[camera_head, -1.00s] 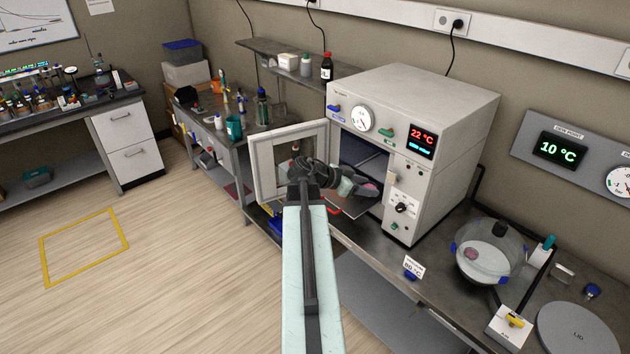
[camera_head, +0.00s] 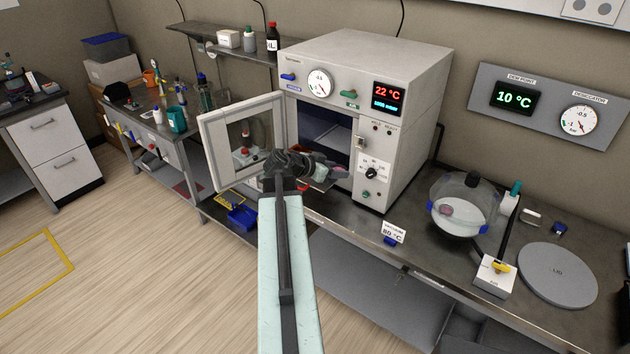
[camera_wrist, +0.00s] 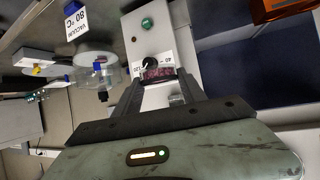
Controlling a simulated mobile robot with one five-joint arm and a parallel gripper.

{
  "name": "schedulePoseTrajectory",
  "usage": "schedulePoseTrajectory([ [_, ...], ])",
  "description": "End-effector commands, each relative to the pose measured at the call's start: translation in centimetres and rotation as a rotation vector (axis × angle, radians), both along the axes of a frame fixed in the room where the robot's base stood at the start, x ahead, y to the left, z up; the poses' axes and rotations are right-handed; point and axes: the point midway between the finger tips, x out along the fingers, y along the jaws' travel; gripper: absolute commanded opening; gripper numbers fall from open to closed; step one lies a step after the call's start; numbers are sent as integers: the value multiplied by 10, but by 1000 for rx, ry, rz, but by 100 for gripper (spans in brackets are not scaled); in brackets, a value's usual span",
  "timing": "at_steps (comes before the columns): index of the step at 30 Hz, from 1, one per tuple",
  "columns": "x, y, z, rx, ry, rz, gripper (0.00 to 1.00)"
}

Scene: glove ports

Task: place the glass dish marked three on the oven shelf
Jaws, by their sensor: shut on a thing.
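My gripper (camera_head: 328,171) is shut on a small glass dish (camera_wrist: 158,74) with pinkish-red contents, which shows between the fingertips in the wrist view. In the head view the dish is small and partly covered by my gripper; I cannot read a number on it. My gripper is in front of the oven (camera_head: 405,130), near the lower part of its opening. The oven door (camera_head: 207,127) stands open to the left. The oven shelf (camera_head: 342,137) shows as a grey plate inside the dark chamber, above the gripper in the picture.
A glass desiccator (camera_head: 463,208) with a pink thing inside stands on the bench to the right. Beside it are a grey lid (camera_head: 557,275) and a white box with a yellow valve (camera_head: 495,275). A small 80 °C sign (camera_head: 393,232) stands at the bench's front edge.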

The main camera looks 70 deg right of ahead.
Motion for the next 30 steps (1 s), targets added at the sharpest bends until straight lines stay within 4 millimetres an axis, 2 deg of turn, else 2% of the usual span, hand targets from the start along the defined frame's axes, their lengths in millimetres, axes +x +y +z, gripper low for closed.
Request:
schedulePoseTrajectory([
  [1, -10, -4, -36, -1, 0, 12, 8],
  [3, -18, -10, -51, -4, 1, 32, 8],
  [7, -27, -17, -64, -8, 2, 56, 8],
  [13, -25, -23, -61, -9, 3, 63, 8],
  [17, -1, -44, -65, -8, 3, 66, 8],
  [24, 56, -94, -72, -9, 3, 64, 8],
  [27, 75, -109, -74, -9, 3, 64, 8],
  [30, 85, -117, -75, -9, 2, 64, 8],
])
